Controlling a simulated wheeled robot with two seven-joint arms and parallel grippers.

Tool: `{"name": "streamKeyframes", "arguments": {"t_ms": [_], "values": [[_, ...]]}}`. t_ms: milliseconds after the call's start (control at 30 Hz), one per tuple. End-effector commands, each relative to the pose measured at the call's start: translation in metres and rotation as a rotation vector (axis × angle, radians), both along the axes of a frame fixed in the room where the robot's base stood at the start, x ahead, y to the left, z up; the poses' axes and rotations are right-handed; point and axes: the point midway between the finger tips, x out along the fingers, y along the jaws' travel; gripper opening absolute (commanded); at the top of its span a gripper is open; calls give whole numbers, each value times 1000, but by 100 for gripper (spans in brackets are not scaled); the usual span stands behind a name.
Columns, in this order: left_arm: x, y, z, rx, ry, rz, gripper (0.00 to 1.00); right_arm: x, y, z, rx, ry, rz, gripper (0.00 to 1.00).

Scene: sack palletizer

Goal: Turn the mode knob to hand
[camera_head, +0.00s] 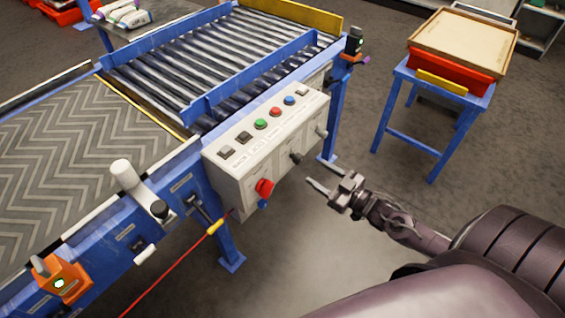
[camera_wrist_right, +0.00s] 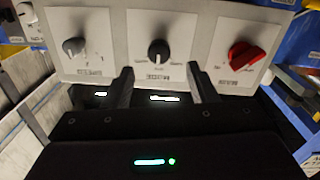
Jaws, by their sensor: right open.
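The mode knob is the black middle knob (camera_head: 296,158) on the front of the pale control box (camera_head: 233,178). In the right wrist view the mode knob (camera_wrist_right: 158,52) sits on a white plate with small printed labels, too blurred to read surely. My right gripper (camera_head: 316,191) is open and empty, in front of the box and apart from the knob. In the wrist view its two fingers (camera_wrist_right: 160,72) lie below and to either side of the mode knob. My left gripper is not in view.
A red knob (camera_wrist_right: 245,56) and a grey knob (camera_wrist_right: 74,47) flank the mode knob. Coloured buttons (camera_head: 275,112) line the box top. A roller conveyor (camera_head: 215,55) stands behind. A blue stand (camera_head: 432,130) holds a red tray at right. Open floor lies between.

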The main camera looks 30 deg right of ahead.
Motion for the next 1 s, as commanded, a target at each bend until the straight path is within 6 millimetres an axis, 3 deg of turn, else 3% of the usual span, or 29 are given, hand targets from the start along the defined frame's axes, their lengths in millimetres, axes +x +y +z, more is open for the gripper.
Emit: {"name": "streamKeyframes", "arguments": {"t_ms": [400,833,1000], "values": [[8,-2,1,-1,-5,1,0,58,20,1,-1,-1,-3,52],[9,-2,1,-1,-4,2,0,68,25,0,-1,2,-3,52],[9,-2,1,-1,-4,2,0,68,25,0,-1,2,-3,31]]}}
